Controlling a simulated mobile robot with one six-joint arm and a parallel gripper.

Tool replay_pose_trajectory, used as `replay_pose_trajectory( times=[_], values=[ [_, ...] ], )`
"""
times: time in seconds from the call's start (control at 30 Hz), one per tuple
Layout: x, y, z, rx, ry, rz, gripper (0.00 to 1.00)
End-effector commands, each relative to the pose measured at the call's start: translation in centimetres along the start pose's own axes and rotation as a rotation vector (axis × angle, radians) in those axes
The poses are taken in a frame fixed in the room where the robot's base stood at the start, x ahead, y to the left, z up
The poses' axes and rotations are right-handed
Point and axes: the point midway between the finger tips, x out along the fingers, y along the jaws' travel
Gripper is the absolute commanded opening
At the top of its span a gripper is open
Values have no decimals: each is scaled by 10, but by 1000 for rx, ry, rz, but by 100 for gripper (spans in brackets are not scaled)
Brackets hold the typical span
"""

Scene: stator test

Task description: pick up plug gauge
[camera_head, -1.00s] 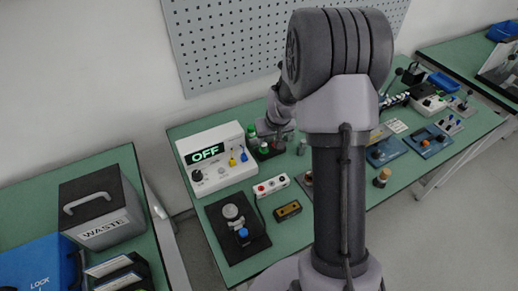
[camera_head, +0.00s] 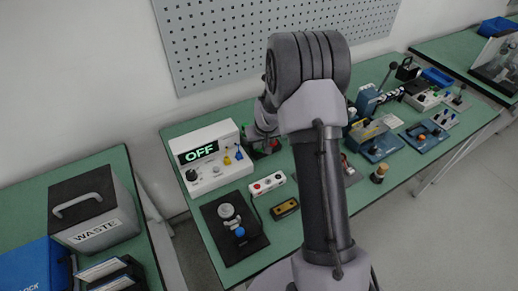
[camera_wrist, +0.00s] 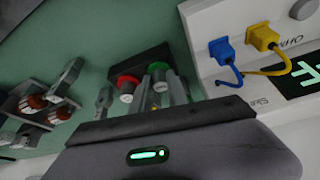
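A dark block (camera_wrist: 143,60) in the wrist view bears two upright-looking pieces, one with a red-ringed cap (camera_wrist: 127,88) and one with a green-ringed cap (camera_wrist: 158,68). They look like the plug gauge; I cannot tell whether they are one gauge or two. My gripper (camera_wrist: 142,98) appears open, its grey fingers to either side of these caps, with no visible grip. Its dark body fills the bottom of the wrist view and hides the lower parts. In the head view, my wrist covers most of this block beside the white tester (camera_head: 212,160).
The tester, reading OFF, stands close by with blue (camera_wrist: 222,50) and yellow (camera_wrist: 262,37) plugs and cables. A metal fixture with red-brown parts (camera_wrist: 32,103) lies left in the wrist view. A button box (camera_head: 267,184) and a dark fixture plate (camera_head: 245,245) lie nearer.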

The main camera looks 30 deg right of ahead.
Motion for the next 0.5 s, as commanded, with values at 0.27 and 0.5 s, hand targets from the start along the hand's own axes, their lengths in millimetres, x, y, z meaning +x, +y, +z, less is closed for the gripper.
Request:
replay_pose_trajectory(
  times=[0.27,0.5],
  values=[
    [0,0,1,0,-1,0,0],
    [-18,0,-7,-1,0,0,0]
  ],
)
